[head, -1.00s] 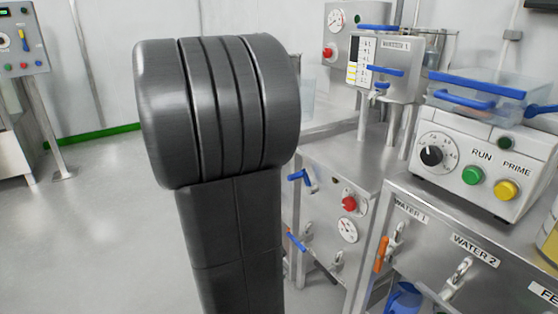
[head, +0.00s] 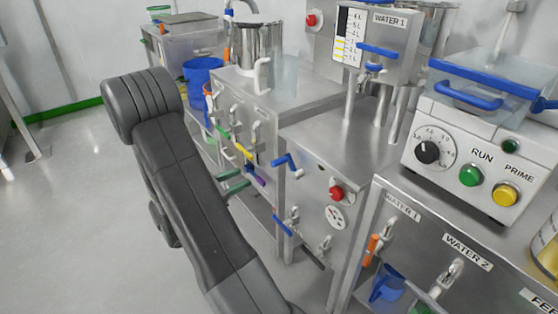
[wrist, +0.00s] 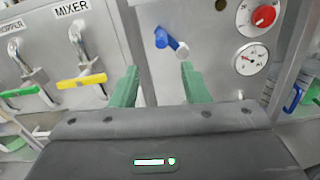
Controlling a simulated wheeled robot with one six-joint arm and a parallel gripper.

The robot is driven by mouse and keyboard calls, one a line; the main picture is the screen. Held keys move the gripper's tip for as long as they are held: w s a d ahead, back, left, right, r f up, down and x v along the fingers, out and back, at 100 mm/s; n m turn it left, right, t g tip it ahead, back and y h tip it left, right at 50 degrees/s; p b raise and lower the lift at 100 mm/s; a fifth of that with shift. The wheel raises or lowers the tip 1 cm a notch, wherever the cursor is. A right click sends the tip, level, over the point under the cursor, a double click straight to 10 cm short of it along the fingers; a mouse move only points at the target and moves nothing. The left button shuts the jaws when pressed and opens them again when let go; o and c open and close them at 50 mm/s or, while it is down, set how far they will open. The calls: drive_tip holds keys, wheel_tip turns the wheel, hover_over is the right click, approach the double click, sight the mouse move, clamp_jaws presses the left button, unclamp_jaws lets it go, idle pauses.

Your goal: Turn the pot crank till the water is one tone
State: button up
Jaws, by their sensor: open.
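The crank (head: 287,163), with a blue handle, is on the front of a steel cabinet, left of a red knob. In the wrist view the crank (wrist: 161,38) shows its blue grip and a pale metal end just beyond my fingertips. My gripper (wrist: 158,78) is open and empty, its green fingers spread below the crank in the picture. No contact shows. In the head view my gripper (head: 234,181) is left of the crank. A steel pot (head: 260,42) stands on a cabinet behind. I cannot see any water tone inside it.
A red knob (wrist: 264,16) and a round gauge (wrist: 250,60) sit right of the crank. A yellow-handled valve (wrist: 82,80) under the MIXER label is to the left. A control box (head: 483,155) and lower blue handle (head: 282,226) are close by. Open floor lies left.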

sight(272, 165)
drive_tip(key=b+x, duration=0.2)
drive_tip(key=x, duration=1.1)
drive_tip(key=shift+d+b, duration=0.2)
drive_tip(key=shift+b, duration=0.1)
clamp_jaws()
